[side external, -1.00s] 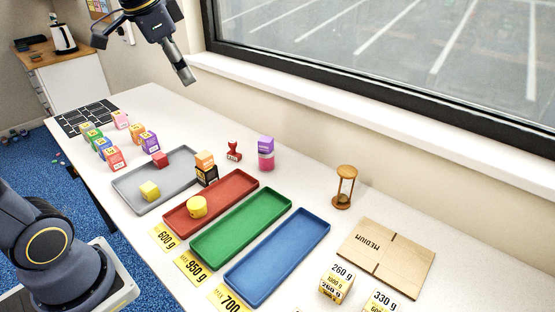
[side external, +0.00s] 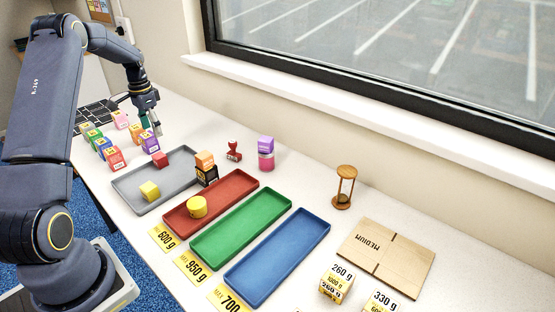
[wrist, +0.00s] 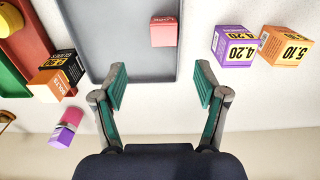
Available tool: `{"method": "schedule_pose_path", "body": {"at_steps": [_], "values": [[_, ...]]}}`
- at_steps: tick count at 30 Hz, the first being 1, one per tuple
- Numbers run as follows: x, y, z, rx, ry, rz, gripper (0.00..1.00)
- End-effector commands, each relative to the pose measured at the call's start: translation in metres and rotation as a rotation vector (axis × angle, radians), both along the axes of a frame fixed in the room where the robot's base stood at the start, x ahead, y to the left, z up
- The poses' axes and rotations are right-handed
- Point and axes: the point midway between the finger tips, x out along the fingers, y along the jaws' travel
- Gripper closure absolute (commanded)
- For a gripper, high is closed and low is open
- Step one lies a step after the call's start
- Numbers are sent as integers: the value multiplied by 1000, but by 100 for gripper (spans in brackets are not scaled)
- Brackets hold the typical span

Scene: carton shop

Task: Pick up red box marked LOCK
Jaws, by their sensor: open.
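A small red box (side external: 160,159) sits in the far part of the grey tray (side external: 131,192). My gripper (side external: 151,126) is open and empty, above the far side of the table near the purple box (side external: 150,143). In the wrist view its two green-padded fingers (wrist: 160,85) are spread wide apart.
The purple box (wrist: 234,45) and an orange box (wrist: 285,46) stand beside the tray. A yellow box (side external: 149,191) is in the tray. Red, green and blue trays lie further right.

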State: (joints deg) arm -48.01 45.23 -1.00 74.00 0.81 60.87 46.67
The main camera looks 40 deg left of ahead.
Motion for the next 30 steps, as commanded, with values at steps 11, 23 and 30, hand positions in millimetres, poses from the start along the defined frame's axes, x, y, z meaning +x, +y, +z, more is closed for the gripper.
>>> {"method": "schedule_pose_path", "body": {"at_steps": [11,23,30], "values": [[0,0,-55,1,-1,0,27],[-2,6,-105,0,0,-1,27],[-1,6,-107,2,-1,-1,27]]}}
